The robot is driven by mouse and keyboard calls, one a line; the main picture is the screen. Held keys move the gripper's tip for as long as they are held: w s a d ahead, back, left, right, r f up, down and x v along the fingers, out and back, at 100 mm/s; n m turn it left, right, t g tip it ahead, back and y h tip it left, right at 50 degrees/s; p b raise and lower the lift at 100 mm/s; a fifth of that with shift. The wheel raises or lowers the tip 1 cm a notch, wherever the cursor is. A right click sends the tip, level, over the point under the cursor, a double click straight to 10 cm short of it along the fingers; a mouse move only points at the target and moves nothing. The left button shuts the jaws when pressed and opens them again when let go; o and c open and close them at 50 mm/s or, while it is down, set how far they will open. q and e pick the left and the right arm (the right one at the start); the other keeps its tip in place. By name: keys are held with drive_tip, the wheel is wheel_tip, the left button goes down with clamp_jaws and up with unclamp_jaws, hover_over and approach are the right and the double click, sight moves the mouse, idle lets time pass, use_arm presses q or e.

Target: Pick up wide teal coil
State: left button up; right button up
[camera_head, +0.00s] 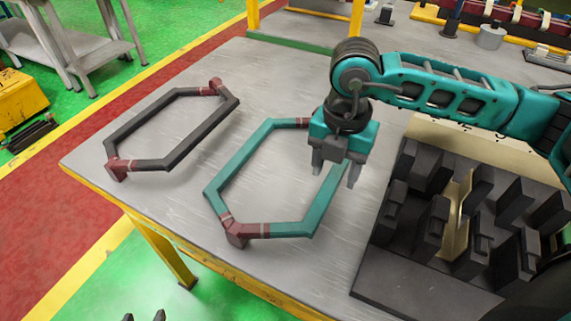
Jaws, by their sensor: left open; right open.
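The wide teal coil (238,156) lies flat on the grey table. It is a six-sided loop with dark red wrapped ends, one at the far side and one at the near side. My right gripper (335,171) is open, with its fingers pointing down over the coil's right side. The gripper hides part of that side, and I cannot tell whether the fingers touch it. My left gripper (144,316) shows only as two dark fingertips at the bottom edge, apart and empty, in front of the table.
A similar black coil (204,134) with dark red ends lies left of the teal one. A dark slotted block fixture (425,288) takes up the table's right side. Yellow-framed stands and parts (490,37) are at the back. Bare table surrounds the coils.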

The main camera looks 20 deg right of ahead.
sight(333, 178)
wheel_tip(333, 178, down, 3)
drive_tip(key=shift+f, duration=0.2)
clamp_jaws()
idle(0.5)
drive_tip(key=shift+w+r, duration=0.1)
